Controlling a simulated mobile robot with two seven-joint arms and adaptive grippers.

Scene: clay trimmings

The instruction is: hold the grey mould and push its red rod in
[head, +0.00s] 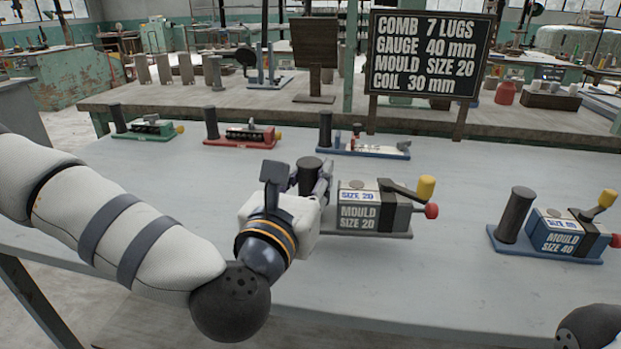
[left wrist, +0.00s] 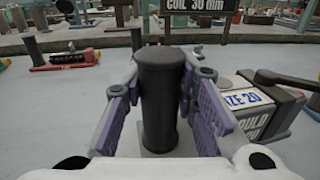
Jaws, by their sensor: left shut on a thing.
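The grey mould (head: 372,212), labelled MOULD SIZE 20, sits on its grey base on the table. Its red rod (head: 431,211) sticks out of the right end. A dark lever with a yellow knob (head: 426,188) lies across its top. A dark upright post (head: 308,166) stands at its left end. My left gripper (head: 316,182) is shut on this post (left wrist: 160,105), with a finger on each side in the left wrist view. The mould's body shows at right in that view (left wrist: 262,112); the red rod is outside it. My right gripper is out of view.
A blue mould (head: 562,238), labelled MOULD SIZE 40, with its own post and red rod, stands at right. Green (head: 148,130), red (head: 240,135) and blue (head: 363,147) fixtures line the back. A sign (head: 430,55) stands behind. The table front (head: 430,290) is clear.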

